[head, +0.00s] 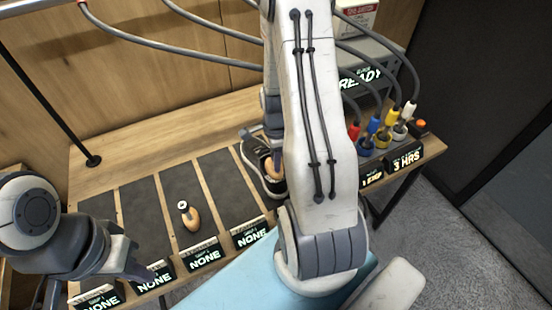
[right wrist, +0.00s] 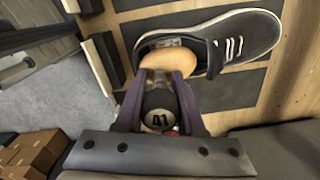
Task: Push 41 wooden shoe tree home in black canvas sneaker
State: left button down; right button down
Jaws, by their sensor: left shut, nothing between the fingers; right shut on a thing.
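The black canvas sneaker (right wrist: 262,30), with white sole and laces, lies on a dark mat strip. It also shows in the head view (head: 252,151), partly behind my right arm. The wooden shoe tree (right wrist: 170,58) is at the sneaker's heel opening, its rounded wood partly outside the shoe; how deep its front reaches is hidden. Its dark knob carries the number 41 (right wrist: 160,121). My right gripper (right wrist: 164,80) is shut on the shoe tree, purple fingers on either side. My left gripper (head: 130,262) is shut and empty, at the front left, far from the sneaker.
Another wooden shoe tree (head: 188,215) lies on a mat strip to the left. Signs reading NONE (head: 205,255) line the front edge. Colored plugs (head: 374,125) and a READY box (head: 362,76) stand at the right. Mat strips between the left gripper and the sneaker are mostly clear.

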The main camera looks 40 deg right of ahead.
jog(key=shift+f+b, duration=2.1)
jog(key=shift+f, duration=0.8)
jog(key=shift+c, duration=2.2)
grip_release()
jog(key=shift+r, duration=0.15)
notch_tip(320, 180, up, 10)
jog(key=shift+r+b, duration=0.15)
jog(key=shift+b, duration=0.4)
